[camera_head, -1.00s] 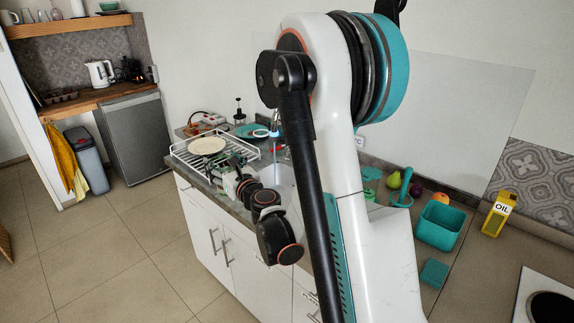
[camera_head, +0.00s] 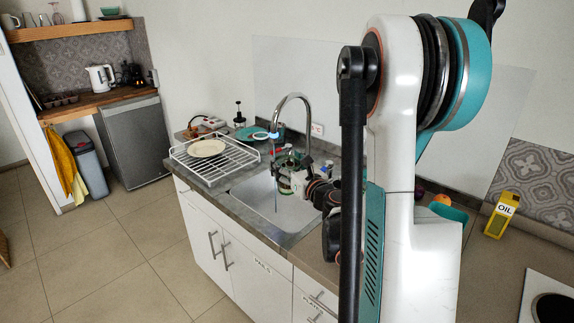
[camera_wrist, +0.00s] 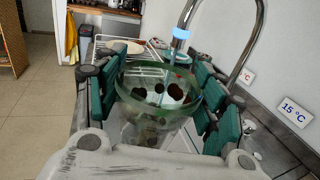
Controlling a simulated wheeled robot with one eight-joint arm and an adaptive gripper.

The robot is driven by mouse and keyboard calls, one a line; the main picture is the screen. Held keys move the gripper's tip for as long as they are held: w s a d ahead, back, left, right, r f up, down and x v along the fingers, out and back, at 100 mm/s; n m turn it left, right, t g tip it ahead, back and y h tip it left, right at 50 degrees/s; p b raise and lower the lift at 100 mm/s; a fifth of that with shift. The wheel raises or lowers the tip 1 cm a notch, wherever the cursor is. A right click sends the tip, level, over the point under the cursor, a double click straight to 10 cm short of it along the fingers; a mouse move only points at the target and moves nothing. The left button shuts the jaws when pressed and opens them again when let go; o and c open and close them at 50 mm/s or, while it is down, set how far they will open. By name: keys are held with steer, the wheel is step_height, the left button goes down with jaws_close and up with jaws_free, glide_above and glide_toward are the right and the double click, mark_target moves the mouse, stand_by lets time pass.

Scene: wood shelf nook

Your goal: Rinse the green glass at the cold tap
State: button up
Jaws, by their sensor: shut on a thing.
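The green glass (camera_wrist: 158,122) is clear, with a green rim and dark spots showing on it. My gripper (camera_wrist: 160,100) is shut on it, with teal finger pads on both sides. In the head view my gripper (camera_head: 287,181) is over the sink (camera_head: 252,197), and the glass is mostly hidden among the fingers. The tap (camera_head: 292,97) arches above, its blue-banded outlet close to the gripper; it also shows in the wrist view (camera_wrist: 181,33). A thin stream (camera_head: 275,175) seems to fall from it; I cannot tell whether it enters the glass.
A white dish rack (camera_head: 228,163) with a plate (camera_head: 207,148) stands left of the sink. A "15 °C" label (camera_wrist: 294,112) is on the wall at right, with another label (camera_wrist: 247,76) nearer the tap. A yellow oil carton (camera_head: 501,214) stands far right.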

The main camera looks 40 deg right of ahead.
steer(key=w+d+f, duration=0.2)
steer(key=w+d, duration=0.5)
steer(key=w, duration=0.5)
steer(key=shift+f, duration=0.4)
stand_by(0.3)
steer(key=shift+s+d+b, duration=0.1)
steer(key=shift+b, duration=0.2)
stand_by(0.4)
steer(key=shift+s+d, duration=0.25)
steer(key=shift+d, duration=0.1)
steer(key=shift+w+a, duration=0.1)
steer(key=shift+a, duration=0.05)
steer(key=shift+w+a, duration=0.25)
steer(key=shift+a, duration=0.15)
steer(key=shift+s+d+b, duration=0.1)
steer(key=shift+d+b, duration=0.05)
steer(key=shift+b, duration=0.15)
steer(key=shift+s+d, duration=0.2)
steer(key=shift+d, duration=0.2)
